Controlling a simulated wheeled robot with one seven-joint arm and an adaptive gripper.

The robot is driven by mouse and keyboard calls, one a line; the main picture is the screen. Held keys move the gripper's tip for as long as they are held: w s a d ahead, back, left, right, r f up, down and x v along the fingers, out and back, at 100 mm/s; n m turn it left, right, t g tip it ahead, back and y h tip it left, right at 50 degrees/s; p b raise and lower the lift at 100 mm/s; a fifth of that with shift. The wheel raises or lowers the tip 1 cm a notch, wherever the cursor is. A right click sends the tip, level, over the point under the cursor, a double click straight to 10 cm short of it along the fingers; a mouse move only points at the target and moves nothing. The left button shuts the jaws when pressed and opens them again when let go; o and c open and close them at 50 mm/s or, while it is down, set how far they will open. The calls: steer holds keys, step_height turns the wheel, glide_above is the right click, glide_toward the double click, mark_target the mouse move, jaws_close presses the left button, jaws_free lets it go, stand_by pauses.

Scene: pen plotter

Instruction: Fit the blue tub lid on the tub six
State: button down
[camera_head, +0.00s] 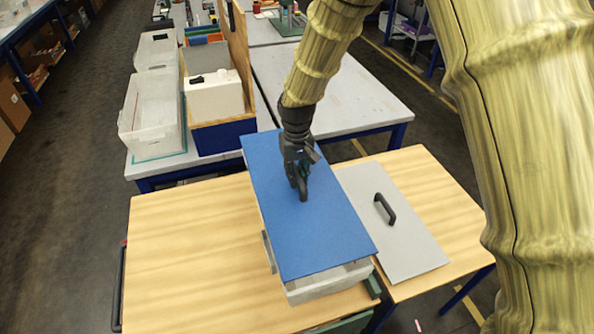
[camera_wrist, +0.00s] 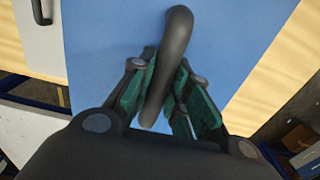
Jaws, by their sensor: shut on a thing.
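The blue tub lid (camera_head: 290,205) is a flat blue board with a dark handle. My gripper (camera_head: 298,180) is shut on that handle from above. In the wrist view my gripper (camera_wrist: 163,100) has its green-lined fingers around the dark handle (camera_wrist: 172,60), with the blue lid (camera_wrist: 110,45) behind. A pale tub (camera_head: 325,285) shows under the lid's near edge, on the wooden table. The lid covers most of the tub, so I cannot tell whether it is seated or slightly above. No number on the tub is readable.
A grey lid (camera_head: 400,235) with a black handle lies just right of the blue lid. The wooden table (camera_head: 185,250) is clear on the left. Behind, a grey table holds clear bins (camera_head: 150,115) and a wooden-backed box with a white container (camera_head: 215,97).

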steer(key=shift+f+b, duration=0.7)
steer(key=shift+f, duration=1.6)
steer(key=c, duration=1.3)
jaws_free()
step_height(320, 180, up, 12)
steer(key=shift+r, duration=0.1)
steer(key=shift+s, duration=0.1)
